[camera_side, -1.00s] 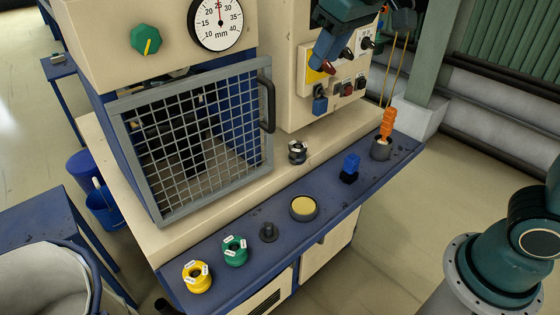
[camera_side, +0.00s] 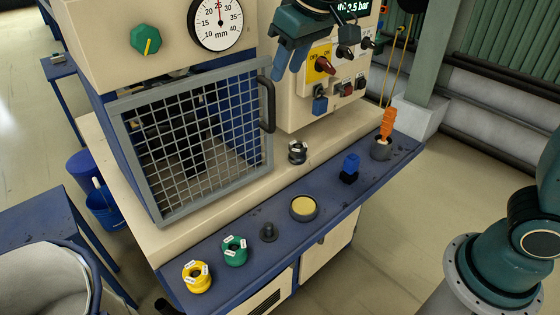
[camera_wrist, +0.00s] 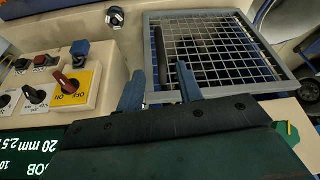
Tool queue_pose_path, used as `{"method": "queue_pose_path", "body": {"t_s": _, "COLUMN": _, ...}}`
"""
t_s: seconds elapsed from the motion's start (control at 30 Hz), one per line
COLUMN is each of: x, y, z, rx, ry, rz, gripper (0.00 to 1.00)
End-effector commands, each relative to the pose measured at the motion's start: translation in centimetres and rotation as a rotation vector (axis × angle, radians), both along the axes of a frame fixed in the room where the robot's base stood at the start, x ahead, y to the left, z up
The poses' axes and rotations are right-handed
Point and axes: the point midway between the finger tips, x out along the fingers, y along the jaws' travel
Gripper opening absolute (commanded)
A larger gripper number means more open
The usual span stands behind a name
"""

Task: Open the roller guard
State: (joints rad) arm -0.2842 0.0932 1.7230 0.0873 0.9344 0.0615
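The roller guard (camera_side: 216,195) is a grey-framed mesh panel on the front of the machine, and it is shut. It also shows in the wrist view (camera_wrist: 240,90). Its black handle (camera_side: 268,104) stands upright along the guard's right edge. My gripper (camera_side: 287,72) is open and empty, above and to the right of the handle in the side view. In the wrist view my gripper (camera_wrist: 160,78) has its two blue fingers apart, with the dark handle (camera_wrist: 159,52) beyond and between them in the picture. I see no contact with the handle.
A control panel with a red switch on a yellow plate (camera_side: 318,68) stands right of the guard. A blue ledge (camera_side: 330,205) in front holds yellow and green coils (camera_side: 197,277), a blue-topped item (camera_side: 350,168) and a cup with an orange tool (camera_side: 387,125). A dial gauge (camera_side: 215,22) sits above.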

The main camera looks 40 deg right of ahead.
Motion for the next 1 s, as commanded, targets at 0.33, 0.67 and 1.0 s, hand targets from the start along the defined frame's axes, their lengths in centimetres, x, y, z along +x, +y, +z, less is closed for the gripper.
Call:
{"method": "queue_pose_path", "body": {"t_s": 0.33, "x": 2.0, "y": 0.3, "z": -5.0, "rx": -0.001, "ry": 0.004, "rz": 0.000, "gripper": 0.36}}
{"method": "queue_pose_path", "body": {"t_s": 0.67, "x": 3.6, "y": 0.5, "z": -9.0, "rx": -0.002, "ry": 0.004, "rz": 0.001, "gripper": 0.36}}
{"method": "queue_pose_path", "body": {"t_s": 1.0, "x": 4.2, "y": 0.6, "z": -10.2, "rx": -0.001, "ry": 0.001, "rz": 0.001, "gripper": 0.36}}
